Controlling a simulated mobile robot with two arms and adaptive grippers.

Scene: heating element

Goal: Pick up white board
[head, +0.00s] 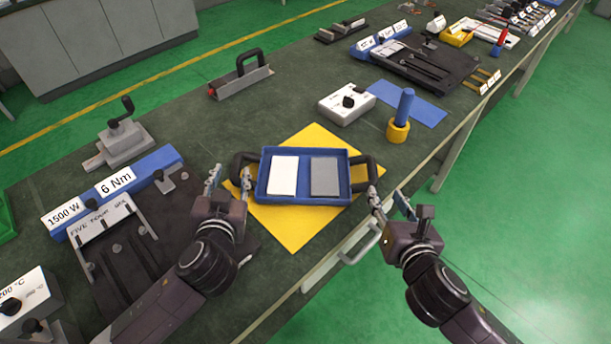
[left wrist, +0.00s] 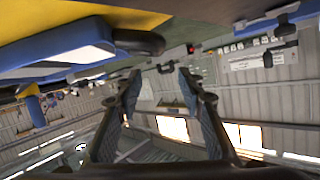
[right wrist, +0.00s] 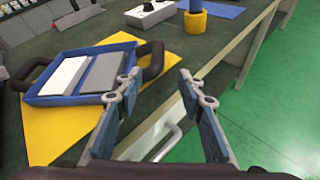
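The white board (head: 284,175) lies flat in the left half of a blue tray (head: 303,200) with black side handles. A grey board (head: 324,177) lies beside it in the right half. The white board also shows in the right wrist view (right wrist: 64,76). My left gripper (head: 229,178) is open and empty at the tray's left handle, with its fingers apart. My right gripper (head: 389,203) is open and empty to the right of the tray, near the table edge. The left wrist view shows open fingers (left wrist: 160,78) with the tray above them.
The tray rests on a yellow mat (head: 293,232) on the dark table. A black-and-blue fixture (head: 135,240) stands to the left. A white control box (head: 345,104) and a blue cylinder in a yellow base (head: 398,130) stand behind right. The table edge runs close at front right.

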